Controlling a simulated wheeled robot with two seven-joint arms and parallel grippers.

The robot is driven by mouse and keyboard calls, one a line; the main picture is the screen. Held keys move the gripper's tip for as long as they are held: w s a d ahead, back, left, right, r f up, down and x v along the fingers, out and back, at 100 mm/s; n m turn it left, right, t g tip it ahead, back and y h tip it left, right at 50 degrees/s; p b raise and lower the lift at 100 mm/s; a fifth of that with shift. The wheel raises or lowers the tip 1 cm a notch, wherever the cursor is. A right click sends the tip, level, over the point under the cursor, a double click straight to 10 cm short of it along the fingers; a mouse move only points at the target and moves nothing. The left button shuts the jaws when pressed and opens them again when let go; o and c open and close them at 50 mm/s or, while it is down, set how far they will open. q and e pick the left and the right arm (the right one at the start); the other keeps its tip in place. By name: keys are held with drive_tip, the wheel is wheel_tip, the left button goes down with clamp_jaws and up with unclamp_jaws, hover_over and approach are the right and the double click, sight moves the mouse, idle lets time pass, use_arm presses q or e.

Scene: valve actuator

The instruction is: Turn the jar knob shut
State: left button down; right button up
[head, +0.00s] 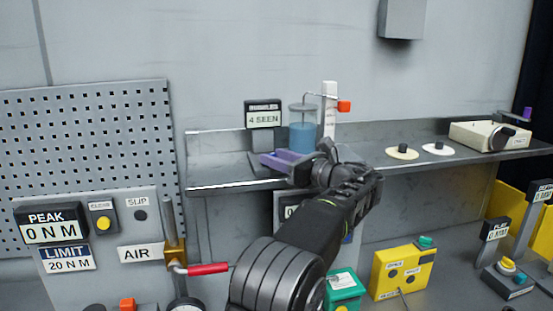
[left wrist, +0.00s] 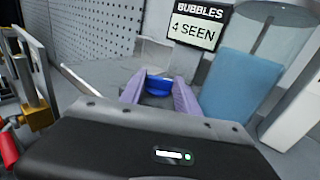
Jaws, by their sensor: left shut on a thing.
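The clear jar (head: 303,130), partly filled with blue liquid, stands on the grey shelf beside a display reading "BUBBLES 4 SEEN" (head: 263,114). It also shows in the left wrist view (left wrist: 238,88). My left gripper (head: 278,158) reaches over the shelf in front of the jar, to its lower left. In the left wrist view its purple fingers (left wrist: 160,92) are shut on a round blue knob (left wrist: 159,84), only partly visible between them. The knob is hidden in the head view, and its link to the jar cannot be seen. My right gripper is not in view.
A red-handled lever (head: 208,268) is left of my arm. Pale discs (head: 402,153) and a cream box (head: 487,135) lie farther right on the shelf (head: 228,179).

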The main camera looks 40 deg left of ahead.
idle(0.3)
use_arm(q)
drive_tip(key=c, duration=0.9)
unclamp_jaws()
drive_tip(key=shift+d, duration=0.1)
drive_tip(key=shift+s+d, duration=0.15)
drive_tip(key=shift+d, duration=1.75)
drive_tip(key=shift+s+d, duration=0.15)
drive_tip(key=shift+d, duration=1.75)
